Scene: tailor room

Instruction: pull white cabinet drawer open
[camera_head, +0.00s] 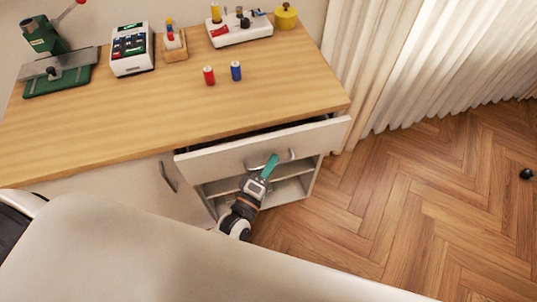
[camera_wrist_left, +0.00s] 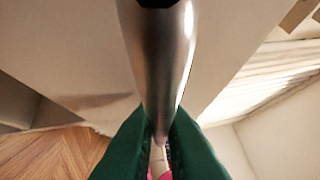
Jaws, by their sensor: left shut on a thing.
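The white cabinet drawer (camera_head: 225,160) is at the right end of the wooden-topped cabinet. It stands partly open, with a dark gap between its front panel and the worktop edge. Its curved metal handle (camera_head: 290,154) is on the middle of the front. My left gripper (camera_head: 271,163) is at the handle, with its green fingers shut on it. In the left wrist view the shiny handle bar (camera_wrist_left: 162,55) runs down between the green fingers (camera_wrist_left: 158,140). The drawer's inside is mostly hidden. My right gripper is not in view.
Below the drawer are open shelves (camera_head: 291,188). A cabinet door handle (camera_head: 168,177) is to the left. On the worktop (camera_head: 150,105) stand red (camera_head: 209,76) and blue (camera_head: 236,71) spools and tools at the back.

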